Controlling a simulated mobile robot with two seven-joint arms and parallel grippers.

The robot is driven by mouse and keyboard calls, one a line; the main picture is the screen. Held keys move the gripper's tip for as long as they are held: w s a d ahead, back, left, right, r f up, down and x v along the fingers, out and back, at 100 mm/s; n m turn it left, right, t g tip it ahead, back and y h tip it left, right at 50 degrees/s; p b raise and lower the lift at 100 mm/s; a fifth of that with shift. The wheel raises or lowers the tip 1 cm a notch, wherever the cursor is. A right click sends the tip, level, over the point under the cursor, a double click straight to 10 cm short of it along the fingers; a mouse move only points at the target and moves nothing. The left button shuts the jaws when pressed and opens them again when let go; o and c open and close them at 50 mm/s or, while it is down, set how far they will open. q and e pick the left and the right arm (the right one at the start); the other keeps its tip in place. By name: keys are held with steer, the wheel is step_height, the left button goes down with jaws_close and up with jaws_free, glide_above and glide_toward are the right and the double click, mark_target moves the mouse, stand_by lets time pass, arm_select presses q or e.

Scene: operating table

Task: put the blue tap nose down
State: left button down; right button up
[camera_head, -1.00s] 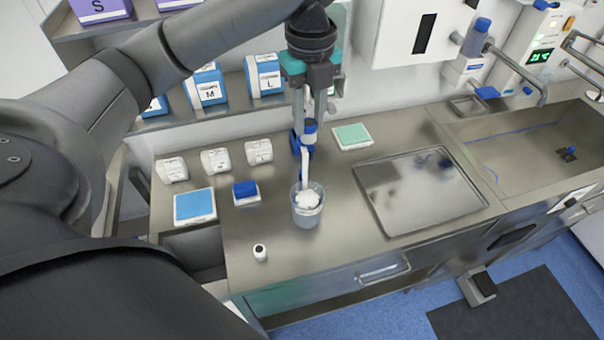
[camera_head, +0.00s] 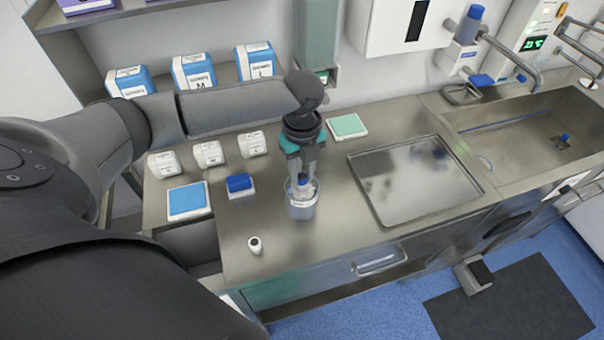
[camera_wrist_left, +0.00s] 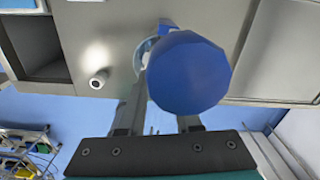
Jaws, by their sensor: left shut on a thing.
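My left gripper (camera_head: 302,168) points down over the clear cup (camera_head: 301,212) on the steel counter. It is shut on the blue tap (camera_head: 303,180), whose blue top shows between the fingers at the cup's mouth. The tap's lower part is hidden by the cup and gripper. In the left wrist view the tap's round blue end (camera_wrist_left: 188,72) fills the middle and hides most of the cup. I cannot tell whether the tap touches the cup's bottom. My right gripper is not in view.
A small white bottle (camera_head: 255,245) stands near the front edge. A blue block (camera_head: 239,183), a blue pad (camera_head: 188,201) and several white packs lie to the left. A green pad (camera_head: 347,126) is behind. A steel tray (camera_head: 412,214) and the sink (camera_head: 530,130) are at right.

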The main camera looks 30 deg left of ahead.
mark_target(302, 176)
arm_select(q)
steer(key=shift+f, duration=0.5)
steer(key=shift+f, duration=0.15)
steer(key=c, duration=0.6)
jaws_free()
step_height(302, 176, up, 12)
steer(key=shift+r, duration=0.2)
